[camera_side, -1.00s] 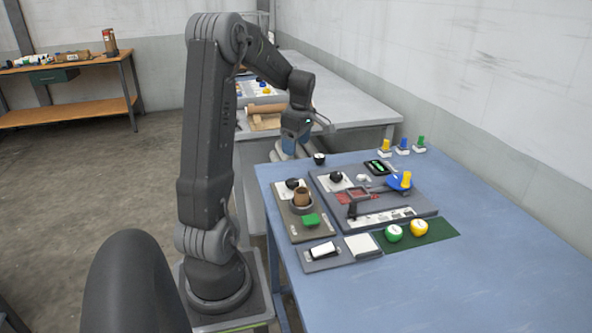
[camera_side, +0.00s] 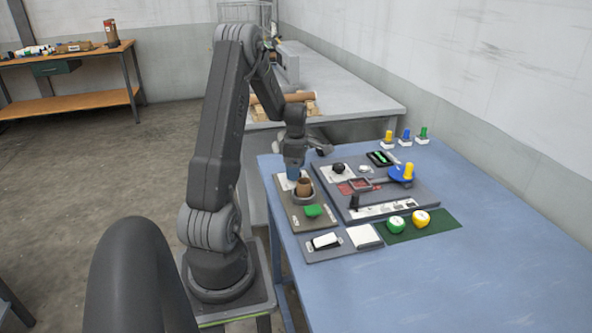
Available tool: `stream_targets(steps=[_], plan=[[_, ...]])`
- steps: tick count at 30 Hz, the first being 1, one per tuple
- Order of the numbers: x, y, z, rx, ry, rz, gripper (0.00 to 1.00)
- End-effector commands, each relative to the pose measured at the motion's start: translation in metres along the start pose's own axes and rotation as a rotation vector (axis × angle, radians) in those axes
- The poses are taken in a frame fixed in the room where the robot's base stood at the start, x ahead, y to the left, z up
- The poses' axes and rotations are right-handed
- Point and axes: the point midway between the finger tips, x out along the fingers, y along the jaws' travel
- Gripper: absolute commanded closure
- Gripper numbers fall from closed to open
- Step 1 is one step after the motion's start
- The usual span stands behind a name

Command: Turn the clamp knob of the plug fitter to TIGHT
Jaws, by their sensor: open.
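A small grey-brown fixture plate (camera_side: 325,225) lies at the left of the blue table. It carries a brown cup-like part (camera_side: 303,187) in a dark ring and a green block (camera_side: 313,211). The fingers are too small to make out, and contact with the knob cannot be told. Another black knob (camera_side: 338,169) stands on the larger grey plate to the right.
The larger grey plate (camera_side: 425,200) holds a blue disc with a yellow peg (camera_side: 408,172), a dark upright lever (camera_side: 355,201) and a small display (camera_side: 381,158). The table's right side is clear.

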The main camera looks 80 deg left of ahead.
Motion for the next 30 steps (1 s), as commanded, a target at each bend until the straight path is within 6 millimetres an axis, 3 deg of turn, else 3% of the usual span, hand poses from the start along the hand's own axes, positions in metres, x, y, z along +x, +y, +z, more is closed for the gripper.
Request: stream_targets(steps=[12, 27, 30], plan=[[0.0082, -0.0002, 0.0, 0.001, 0.0, 0.0, 0.32], [0.0079, -0.0002, 0.0, 0.001, 0.0, 0.0, 0.8], [0.0078, -0.0002, 0.0, 0.002, 0.0, 0.0, 0.8]])
